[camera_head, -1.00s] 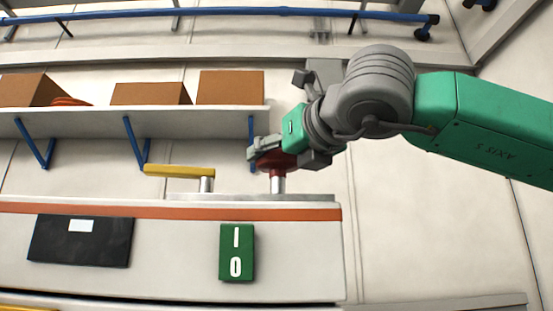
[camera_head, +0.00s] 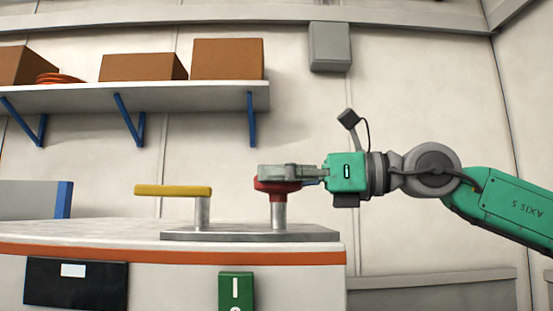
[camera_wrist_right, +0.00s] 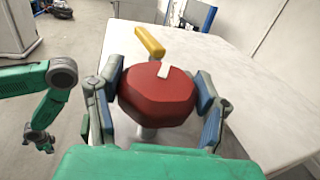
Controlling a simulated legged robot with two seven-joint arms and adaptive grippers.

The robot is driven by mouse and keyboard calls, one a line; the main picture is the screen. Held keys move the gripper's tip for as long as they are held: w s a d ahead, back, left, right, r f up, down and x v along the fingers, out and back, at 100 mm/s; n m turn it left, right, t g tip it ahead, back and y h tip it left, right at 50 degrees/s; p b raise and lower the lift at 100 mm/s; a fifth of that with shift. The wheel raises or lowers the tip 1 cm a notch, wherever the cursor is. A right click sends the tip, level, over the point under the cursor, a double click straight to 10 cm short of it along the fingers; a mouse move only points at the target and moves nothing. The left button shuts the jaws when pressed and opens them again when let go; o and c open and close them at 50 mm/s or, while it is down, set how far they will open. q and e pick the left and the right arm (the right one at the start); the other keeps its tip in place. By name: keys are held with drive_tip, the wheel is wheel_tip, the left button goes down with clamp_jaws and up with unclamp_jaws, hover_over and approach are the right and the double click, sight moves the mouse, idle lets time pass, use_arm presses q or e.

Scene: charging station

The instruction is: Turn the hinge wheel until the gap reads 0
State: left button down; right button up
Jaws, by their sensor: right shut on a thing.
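The red wheel (camera_head: 278,186) sits on a short metal post on a grey plate. My right gripper (camera_head: 285,178) comes in from the right and is shut on it. In the right wrist view the red wheel (camera_wrist_right: 157,95) lies between the two fingers, with a pale mark on its top. A yellow lever (camera_head: 173,190) stands on its own post to the left; it also shows beyond the wheel in the wrist view (camera_wrist_right: 150,42). The green panel (camera_head: 236,291) on the bench front is cut off at the bottom edge. No gap reading is legible.
The plate (camera_head: 210,236) lies on the white bench top (camera_head: 90,230). A black panel (camera_head: 75,288) is on the bench front. Behind, a wall shelf (camera_head: 130,99) holds brown boxes (camera_head: 228,59). A grey box (camera_head: 330,46) hangs on the wall.

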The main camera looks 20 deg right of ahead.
drive_tip(key=shift+w+n+g+y, duration=0.1)
drive_tip(key=shift+n+g+y, duration=0.8)
drive_tip(key=shift+n+g, duration=0.85)
drive_tip(key=shift+g, duration=0.75)
drive_tip(key=o, duration=1.2)
drive_tip(key=shift+d, duration=0.1)
drive_tip(key=shift+c, duration=0.2)
drive_tip(key=shift+d, duration=0.1)
drive_tip(key=shift+d, duration=0.1)
drive_tip(key=v, duration=1.2)
drive_tip(key=shift+f, duration=0.25)
drive_tip(key=shift+w, duration=0.1)
